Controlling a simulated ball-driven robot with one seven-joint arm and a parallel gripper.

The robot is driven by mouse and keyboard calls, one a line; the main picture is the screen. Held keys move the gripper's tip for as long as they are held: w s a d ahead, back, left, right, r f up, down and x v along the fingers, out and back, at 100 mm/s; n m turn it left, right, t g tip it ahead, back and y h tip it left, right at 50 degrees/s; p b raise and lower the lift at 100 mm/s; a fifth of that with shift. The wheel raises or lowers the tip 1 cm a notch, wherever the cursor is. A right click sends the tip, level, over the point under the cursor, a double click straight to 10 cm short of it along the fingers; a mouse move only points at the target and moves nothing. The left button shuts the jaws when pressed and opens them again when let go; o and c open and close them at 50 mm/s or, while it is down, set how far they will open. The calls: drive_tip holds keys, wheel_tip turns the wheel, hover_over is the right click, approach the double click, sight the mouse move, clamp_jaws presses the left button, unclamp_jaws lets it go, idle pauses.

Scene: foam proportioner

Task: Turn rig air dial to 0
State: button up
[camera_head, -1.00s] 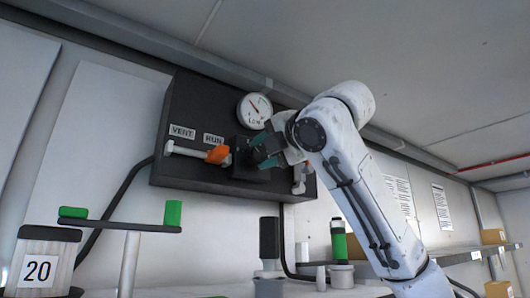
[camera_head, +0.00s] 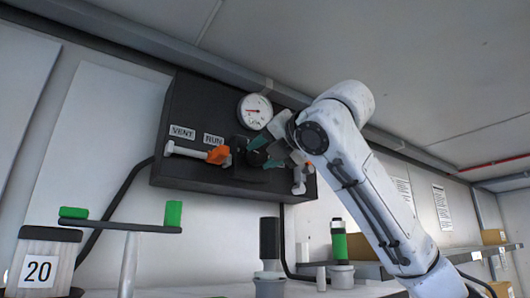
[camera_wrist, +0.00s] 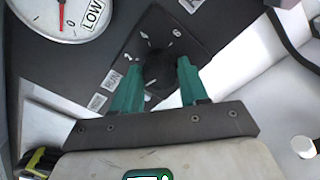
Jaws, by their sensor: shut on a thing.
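The rig air dial is a round black knob (camera_wrist: 158,66) on a dark square plate (camera_wrist: 139,36) with pale digits around it, a 6 among them. My gripper (camera_wrist: 157,82) has its teal fingers on either side of the knob and is shut on it. In the head view my gripper (camera_head: 262,153) reaches the dark panel (camera_head: 190,103) from the right. The white gauge (camera_head: 255,111) above the dial has its red needle pointing left. It also shows in the wrist view (camera_wrist: 62,14), marked LOW. The knob's pointer setting is not clear.
Left of the dial, a white valve lever with an orange end (camera_head: 217,155) sits below the VENT (camera_head: 182,132) and RUN labels. A white fitting (camera_head: 299,181) is at the panel's lower right. Below stand a green bottle (camera_head: 339,243) and a block marked 20 (camera_head: 37,270).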

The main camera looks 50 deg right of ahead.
drive_tip(key=shift+f, duration=0.2)
drive_tip(key=o, duration=1.1)
drive_tip(key=shift+r, duration=0.15)
drive_tip(key=shift+c, duration=0.2)
drive_tip(key=shift+s, duration=0.1)
drive_tip(key=b+v, duration=0.3)
drive_tip(key=v, duration=0.7)
drive_tip(key=shift+s+b, duration=0.3)
drive_tip(key=shift+b, duration=0.1)
drive_tip(key=shift+a, duration=0.1)
